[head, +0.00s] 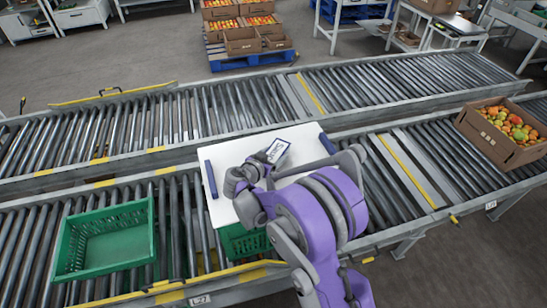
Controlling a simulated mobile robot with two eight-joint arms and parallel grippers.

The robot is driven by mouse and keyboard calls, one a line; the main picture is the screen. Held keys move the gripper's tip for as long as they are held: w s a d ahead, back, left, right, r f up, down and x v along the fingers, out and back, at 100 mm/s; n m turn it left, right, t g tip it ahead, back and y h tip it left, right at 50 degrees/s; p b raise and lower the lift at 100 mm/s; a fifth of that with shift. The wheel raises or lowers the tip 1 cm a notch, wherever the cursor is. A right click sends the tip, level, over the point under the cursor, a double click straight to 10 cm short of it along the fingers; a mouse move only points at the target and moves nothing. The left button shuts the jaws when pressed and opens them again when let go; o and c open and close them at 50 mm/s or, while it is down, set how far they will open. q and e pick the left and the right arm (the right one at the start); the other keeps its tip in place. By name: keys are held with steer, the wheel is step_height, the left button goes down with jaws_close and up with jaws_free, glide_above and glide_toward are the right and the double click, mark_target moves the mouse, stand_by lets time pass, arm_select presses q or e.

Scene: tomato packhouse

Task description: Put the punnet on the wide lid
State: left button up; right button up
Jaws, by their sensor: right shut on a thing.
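The wide lid (222,211) is a flat white board with a blue strip on its left and right ends. It lies over a green crate (243,243) on the near conveyor. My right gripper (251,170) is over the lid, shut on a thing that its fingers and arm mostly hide. I take this to be the punnet, but no clear part of it shows. A light patch with dark lettering (277,150) shows beside the fingertips; I cannot tell whether it belongs to the lid or to the held thing. My left gripper is not in view.
An empty green crate (64,246) stands at the left on the near conveyor (389,205). A cardboard box of tomatoes (488,149) stands at the right. The far conveyor (240,105) is clear. Tomato boxes stand on a blue pallet (218,65) behind.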

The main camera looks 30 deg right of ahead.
steer(key=shift+f, duration=0.4)
steer(key=shift+f, duration=0.1)
steer(key=shift+f, duration=0.15)
steer(key=o, duration=1.4)
